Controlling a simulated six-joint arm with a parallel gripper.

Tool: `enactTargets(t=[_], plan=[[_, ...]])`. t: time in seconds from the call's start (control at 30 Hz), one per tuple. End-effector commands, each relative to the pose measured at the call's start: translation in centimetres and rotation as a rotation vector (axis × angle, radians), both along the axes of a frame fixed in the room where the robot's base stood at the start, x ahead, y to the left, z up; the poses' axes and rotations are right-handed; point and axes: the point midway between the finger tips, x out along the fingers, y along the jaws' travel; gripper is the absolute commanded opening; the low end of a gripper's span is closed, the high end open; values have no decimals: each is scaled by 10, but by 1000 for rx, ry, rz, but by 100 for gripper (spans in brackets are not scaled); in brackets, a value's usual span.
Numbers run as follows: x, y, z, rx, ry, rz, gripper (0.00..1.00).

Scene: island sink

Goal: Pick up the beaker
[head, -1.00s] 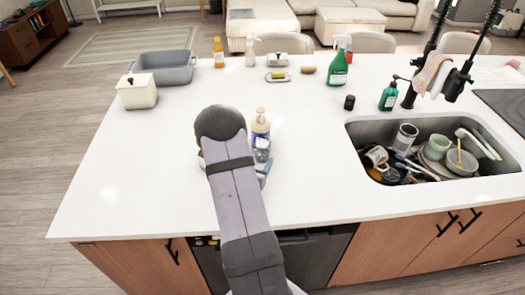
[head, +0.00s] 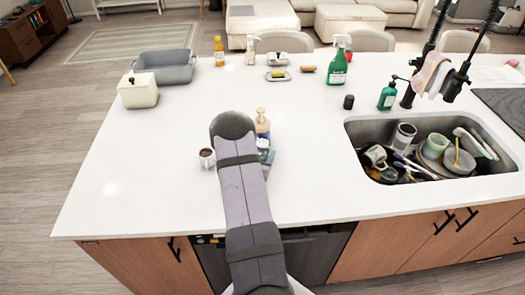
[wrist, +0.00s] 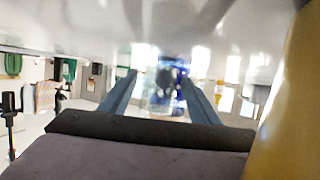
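In the wrist view, which shows the counter at the top, a clear glass beaker (wrist: 160,98) appears between the two blue-grey fingers of my gripper (wrist: 159,77). The fingers are spread, with a gap at the left of the glass; contact on the right cannot be judged. In the head view, my arm hides most of my gripper (head: 270,157). A small bluish, glassy shape, probably the beaker (head: 263,144), shows just right of the arm, in front of the pump bottle.
A pump bottle (head: 262,123) stands close behind my gripper; a yellowish surface fills the wrist view's right edge. A mug with dark contents (head: 207,158) stands left of my arm. The sink (head: 352,128) with dishes is at right.

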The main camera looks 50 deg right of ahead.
Motion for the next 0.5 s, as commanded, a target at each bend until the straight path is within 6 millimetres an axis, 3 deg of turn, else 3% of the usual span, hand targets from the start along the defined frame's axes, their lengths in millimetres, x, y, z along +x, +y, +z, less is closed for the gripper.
enactTargets(t=[0.03, 0.13, 0.2, 0.5], plan=[[0, 0, 0, 0, 0, 0, 43], [0, 0, 0, 0, 0, 0, 20], [0, 0, 1, -1, -1, 0, 16], [0, 0, 1, -1, -2, 0, 16]])
